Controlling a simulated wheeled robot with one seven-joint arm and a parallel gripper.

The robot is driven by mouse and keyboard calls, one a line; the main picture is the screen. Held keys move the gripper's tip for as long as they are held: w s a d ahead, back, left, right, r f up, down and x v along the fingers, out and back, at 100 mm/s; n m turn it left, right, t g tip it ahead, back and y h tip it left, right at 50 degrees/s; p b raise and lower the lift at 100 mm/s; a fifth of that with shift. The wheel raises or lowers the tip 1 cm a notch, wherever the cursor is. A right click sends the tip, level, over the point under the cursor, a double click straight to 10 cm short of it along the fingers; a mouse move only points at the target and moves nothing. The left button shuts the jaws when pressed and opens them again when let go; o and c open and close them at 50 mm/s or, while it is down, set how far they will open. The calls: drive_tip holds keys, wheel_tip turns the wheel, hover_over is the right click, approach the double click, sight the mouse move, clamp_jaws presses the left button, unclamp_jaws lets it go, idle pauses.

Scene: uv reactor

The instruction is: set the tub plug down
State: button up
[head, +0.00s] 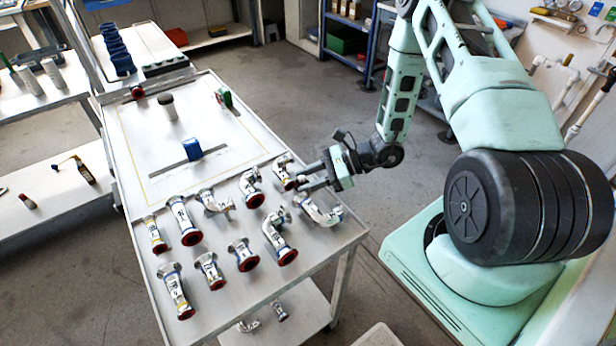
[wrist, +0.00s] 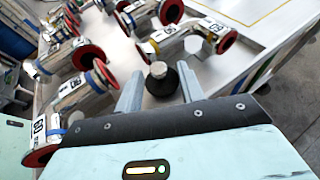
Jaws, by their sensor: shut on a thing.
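The tub plug (wrist: 162,83) is a small black piece with a grey round top, seen in the wrist view between my fingers. My gripper (wrist: 160,72) is shut on it. In the head view my gripper (head: 303,178) is low over the right edge of the white table (head: 135,270), among the metal pipe fittings. The plug cannot be made out in the head view. Whether its underside touches the table top is not clear.
Several shiny pipe fittings (head: 277,240) with red ends crowd the near half of the table. One curved fitting (head: 318,211) lies close beside my gripper.

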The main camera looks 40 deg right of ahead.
drive_tip(key=shift+f, duration=0.2)
drive_tip(key=o, duration=0.9)
drive_tip(key=shift+r, duration=0.1)
drive_tip(key=shift+o, duration=0.2)
